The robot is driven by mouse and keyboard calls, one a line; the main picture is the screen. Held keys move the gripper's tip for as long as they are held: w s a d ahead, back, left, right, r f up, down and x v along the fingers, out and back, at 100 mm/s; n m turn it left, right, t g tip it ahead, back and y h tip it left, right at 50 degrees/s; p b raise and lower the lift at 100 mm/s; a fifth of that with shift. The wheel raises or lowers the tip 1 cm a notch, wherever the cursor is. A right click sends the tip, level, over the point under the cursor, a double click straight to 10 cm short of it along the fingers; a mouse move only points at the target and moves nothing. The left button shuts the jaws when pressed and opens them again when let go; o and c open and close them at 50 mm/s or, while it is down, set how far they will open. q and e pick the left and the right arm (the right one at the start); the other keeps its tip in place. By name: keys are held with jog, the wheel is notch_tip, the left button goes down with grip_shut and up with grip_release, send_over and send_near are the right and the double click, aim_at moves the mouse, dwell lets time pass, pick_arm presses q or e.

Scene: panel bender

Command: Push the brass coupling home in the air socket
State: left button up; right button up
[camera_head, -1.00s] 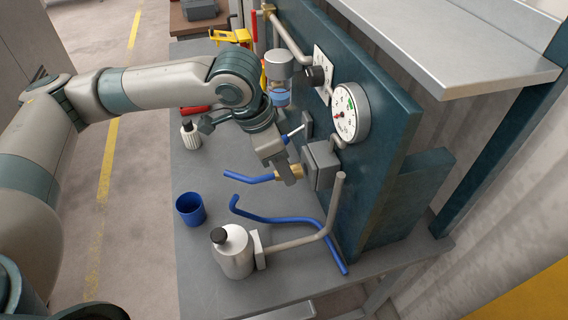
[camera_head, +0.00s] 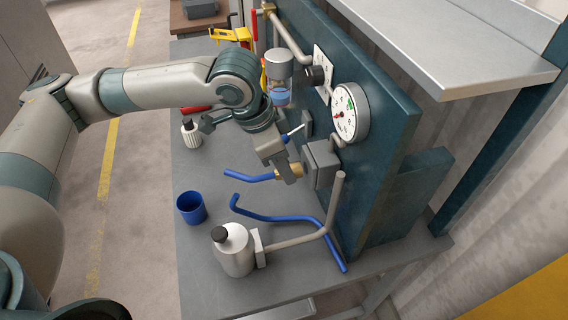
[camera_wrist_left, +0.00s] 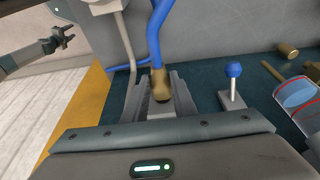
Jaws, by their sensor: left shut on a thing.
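The brass coupling (camera_head: 297,170) sits at the end of a short blue hose (camera_head: 248,176), just in front of a grey block-shaped socket (camera_head: 321,163) on the dark teal panel. My left gripper (camera_head: 288,174) is shut on the coupling, close beside the block. In the left wrist view the coupling (camera_wrist_left: 160,86) shows between the two fingers, with the blue hose running up from it. The gripper hides how deep the coupling sits in the socket. A second gripper, my right one (camera_wrist_left: 66,37), shows small at the upper left of that view, away from the panel; its jaw state is unclear.
A round gauge (camera_head: 349,113) and a blue-bowled filter (camera_head: 279,80) are close above. A blue-tipped lever (camera_head: 293,132) is just over the gripper. A bent pipe (camera_head: 334,205), white bottle (camera_head: 233,250) and blue cup (camera_head: 191,208) stand nearby.

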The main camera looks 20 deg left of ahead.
aim_at(264, 175)
pick_arm(q)
jog(key=shift+p, duration=0.85)
dwell(0.7)
jog(key=shift+w+d+p, duration=0.3)
jog(key=shift+d, duration=0.2)
dwell(0.7)
jog(key=o, duration=1.1)
jog(key=shift+c, duration=0.2)
jog(key=b+v, duration=0.4)
jog(key=v, duration=1.3)
jog(key=shift+r, duration=0.15)
jog(key=shift+s+a, duration=0.1)
jog(key=shift+s, duration=0.05)
